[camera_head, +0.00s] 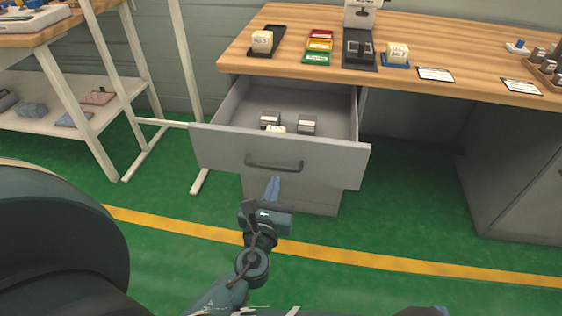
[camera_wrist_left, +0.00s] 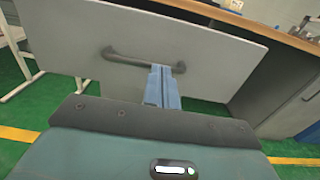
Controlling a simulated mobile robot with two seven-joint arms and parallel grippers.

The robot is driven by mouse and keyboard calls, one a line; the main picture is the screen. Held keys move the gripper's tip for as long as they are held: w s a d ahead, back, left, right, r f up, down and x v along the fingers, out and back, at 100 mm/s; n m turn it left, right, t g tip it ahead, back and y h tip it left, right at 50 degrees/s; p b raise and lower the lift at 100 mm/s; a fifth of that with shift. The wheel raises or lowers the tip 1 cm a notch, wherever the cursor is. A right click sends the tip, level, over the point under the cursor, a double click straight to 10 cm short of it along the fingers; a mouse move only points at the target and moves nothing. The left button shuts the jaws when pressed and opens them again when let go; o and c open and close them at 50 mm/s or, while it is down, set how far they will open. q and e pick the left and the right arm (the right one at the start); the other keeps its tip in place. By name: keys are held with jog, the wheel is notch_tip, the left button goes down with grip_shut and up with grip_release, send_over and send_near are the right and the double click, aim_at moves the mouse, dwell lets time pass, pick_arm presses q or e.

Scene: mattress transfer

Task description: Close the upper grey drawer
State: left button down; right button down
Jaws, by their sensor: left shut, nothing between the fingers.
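The upper grey drawer (camera_head: 215,145) is pulled well out of the desk, and several small boxes lie inside it. Its front carries a dark bar handle (camera_head: 274,166). My left gripper (camera_head: 273,184) is shut and empty, with its blue fingers just below and in front of the handle. In the left wrist view the shut fingers (camera_wrist_left: 161,72) point at the drawer front (camera_wrist_left: 200,45), close to the right part of the handle (camera_wrist_left: 135,62). I cannot tell whether they touch it. My right gripper is not in view.
The wooden desktop (camera_head: 450,95) above holds trays, small boxes and cards. A lower grey drawer front (camera_head: 300,195) sits beneath the open drawer. A white-framed shelf (camera_head: 90,110) stands at the left. Green floor with a yellow line (camera_head: 400,262) is clear in front.

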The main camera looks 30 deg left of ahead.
aim_at(283, 154)
pick_arm(q)
jog(key=x, duration=0.8)
jog(key=shift+w+f, duration=0.1)
jog(key=shift+w, duration=0.1)
jog(key=shift+w+a, duration=0.1)
